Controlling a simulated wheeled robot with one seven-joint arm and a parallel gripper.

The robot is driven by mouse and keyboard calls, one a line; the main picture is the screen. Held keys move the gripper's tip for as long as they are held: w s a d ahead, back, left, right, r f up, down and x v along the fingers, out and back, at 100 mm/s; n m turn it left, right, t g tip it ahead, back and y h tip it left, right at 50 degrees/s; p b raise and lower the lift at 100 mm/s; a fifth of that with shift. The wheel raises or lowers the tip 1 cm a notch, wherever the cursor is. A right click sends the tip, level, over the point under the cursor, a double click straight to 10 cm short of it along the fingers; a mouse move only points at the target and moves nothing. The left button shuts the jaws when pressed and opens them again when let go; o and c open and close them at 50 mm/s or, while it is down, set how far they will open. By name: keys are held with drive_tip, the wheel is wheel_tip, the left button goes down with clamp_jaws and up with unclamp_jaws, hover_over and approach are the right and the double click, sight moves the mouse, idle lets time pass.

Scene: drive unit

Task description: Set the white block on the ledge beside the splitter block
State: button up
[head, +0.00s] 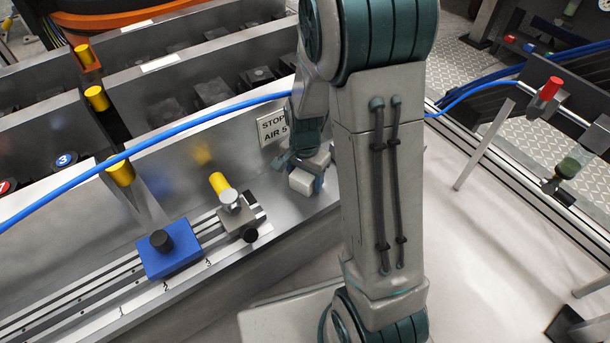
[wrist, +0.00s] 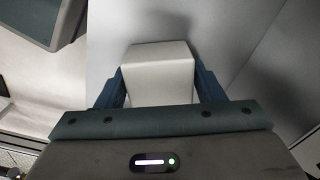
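The white block (head: 301,181) is between the fingers of my gripper (head: 308,177), at the right end of the metal ledge (head: 275,225) in the head view. In the wrist view the white block (wrist: 158,78) fills the space between the two blue fingers (wrist: 158,88), which appear to touch its sides. Whether its underside rests on the ledge or hangs just above it, I cannot tell. A grey metal block with a yellow-capped fitting (head: 237,212), apparently the splitter block, sits on the ledge to the left, with a gap between them.
A blue block with a black knob (head: 170,250) sits on the rail further left. A blue hose (head: 190,122) crosses above the ledge. My arm hides the ledge's right part.

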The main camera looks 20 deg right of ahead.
sight(305, 173)
drive_tip(key=shift+o, duration=0.9)
wheel_tip(305, 173, up, 12)
drive_tip(key=f+p, duration=0.1)
drive_tip(key=p, duration=0.4)
drive_tip(key=s+r+n+t, duration=0.1)
drive_tip(key=s+r+n, duration=0.8)
drive_tip(key=s, duration=0.5)
drive_tip(key=shift+a+n, duration=0.25)
drive_tip(key=shift+n, duration=0.35)
